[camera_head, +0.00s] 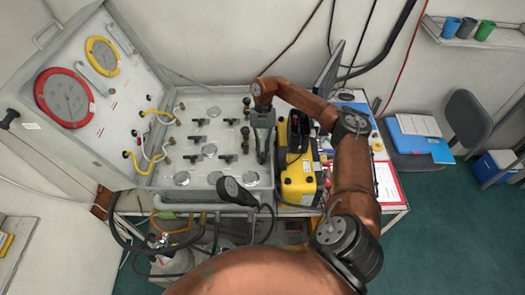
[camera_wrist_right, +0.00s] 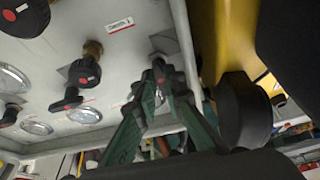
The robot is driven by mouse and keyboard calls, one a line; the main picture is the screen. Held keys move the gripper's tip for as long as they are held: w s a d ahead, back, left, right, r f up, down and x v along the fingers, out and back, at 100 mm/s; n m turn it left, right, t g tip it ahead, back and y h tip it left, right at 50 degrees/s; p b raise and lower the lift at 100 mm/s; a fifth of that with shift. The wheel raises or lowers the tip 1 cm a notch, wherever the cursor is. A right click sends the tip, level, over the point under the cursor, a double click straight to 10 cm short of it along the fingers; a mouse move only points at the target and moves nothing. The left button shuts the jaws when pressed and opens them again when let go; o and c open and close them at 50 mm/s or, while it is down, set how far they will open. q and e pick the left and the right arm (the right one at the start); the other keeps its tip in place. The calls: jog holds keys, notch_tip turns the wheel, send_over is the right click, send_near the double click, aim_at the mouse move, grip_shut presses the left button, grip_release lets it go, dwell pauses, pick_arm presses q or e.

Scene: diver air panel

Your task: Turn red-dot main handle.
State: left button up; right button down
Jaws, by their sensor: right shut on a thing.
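The air panel (camera_head: 165,185) is a light grey open case with several black handles on its flat face. My right gripper (camera_head: 262,158) points down at the right edge of this face. In the right wrist view, the green fingers of my right gripper (camera_wrist_right: 161,88) close around a black handle (camera_wrist_right: 159,68) with a small red mark. The fingers hide part of this handle, and its turn angle is hard to tell. Other black handles with red dots, such as one nearby (camera_wrist_right: 84,74), stand to its left. My left gripper is not in view.
A yellow and black device (camera_head: 298,180) stands close to the right of my right gripper. A black round-headed item (camera_head: 232,190) and hoses are at the panel's front edge. The raised lid (camera_head: 110,120) with red-rimmed (camera_head: 65,97) and yellow-rimmed (camera_head: 102,55) gauges is at the left.

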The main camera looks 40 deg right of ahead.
jog(key=c, duration=2)
grip_release()
jog(key=shift+r, duration=0.1)
jog(key=shift+v, duration=3.95)
